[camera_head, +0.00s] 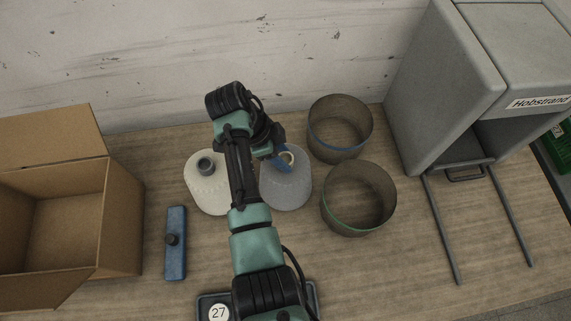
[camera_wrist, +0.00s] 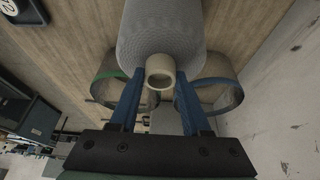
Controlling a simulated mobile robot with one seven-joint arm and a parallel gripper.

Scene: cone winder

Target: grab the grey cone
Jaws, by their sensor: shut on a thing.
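The grey cone (camera_head: 286,190) stands on the wooden table, just right of my arm in the head view. Its pale tube end pokes out at the top. My gripper (camera_head: 281,161) is at that top end, its blue fingers partly hidden by my wrist. In the wrist view the grey cone (camera_wrist: 160,28) fills the top middle. The two blue fingers of my gripper (camera_wrist: 159,84) lie on either side of its cream tube and are shut on it. The cone's far end is out of the wrist view.
A cream cone (camera_head: 208,190) stands close left of my arm. A blue block (camera_head: 175,250) and cardboard box (camera_head: 118,220) are left; a grey machine (camera_head: 450,85) with two rods is right.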

